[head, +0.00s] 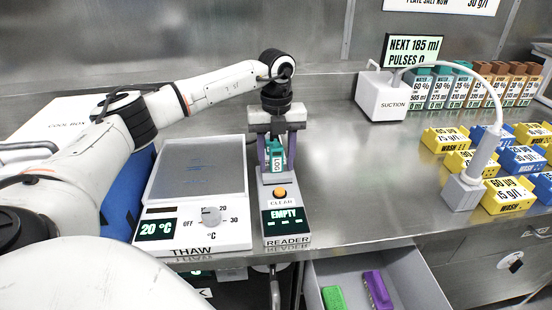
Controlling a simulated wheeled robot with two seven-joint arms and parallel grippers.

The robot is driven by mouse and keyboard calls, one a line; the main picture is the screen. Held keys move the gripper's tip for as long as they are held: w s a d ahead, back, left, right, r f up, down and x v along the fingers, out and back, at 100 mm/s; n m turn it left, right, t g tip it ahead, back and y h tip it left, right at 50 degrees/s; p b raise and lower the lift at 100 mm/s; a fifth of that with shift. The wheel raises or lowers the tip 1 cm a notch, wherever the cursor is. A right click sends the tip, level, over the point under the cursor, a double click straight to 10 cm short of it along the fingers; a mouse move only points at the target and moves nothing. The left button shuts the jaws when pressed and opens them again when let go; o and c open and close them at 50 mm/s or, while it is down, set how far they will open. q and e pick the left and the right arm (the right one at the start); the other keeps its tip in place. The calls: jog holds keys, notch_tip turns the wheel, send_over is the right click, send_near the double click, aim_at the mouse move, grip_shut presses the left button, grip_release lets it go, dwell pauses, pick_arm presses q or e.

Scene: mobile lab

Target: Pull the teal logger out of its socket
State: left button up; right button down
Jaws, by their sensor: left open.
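The teal logger (276,155) stands upright at the back of the reader (287,241), marked with a dark number on a white label. Its lower end meets the reader's socket, and the socket itself is hidden. The reader's display says EMPTY. My left gripper (276,152) points down over the logger, with one finger on each side of it. The jaws are open, and I cannot tell whether either finger touches the logger. My right gripper is not in view.
The thaw plate (194,172) stands just left of the reader. The suction unit (381,97) and several labelled boxes are at the back right. Yellow and blue wash blocks (508,194) fill the right. An open drawer (424,283) below holds a green and a purple block.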

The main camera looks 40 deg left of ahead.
aim_at(277, 144)
pick_arm(q)
jog(key=shift+p, duration=0.35)
jog(key=shift+c, duration=0.2)
grip_shut()
jog(key=shift+r, duration=0.1)
jog(key=shift+r+p, duration=2.65)
jog(key=shift+r, duration=0.3)
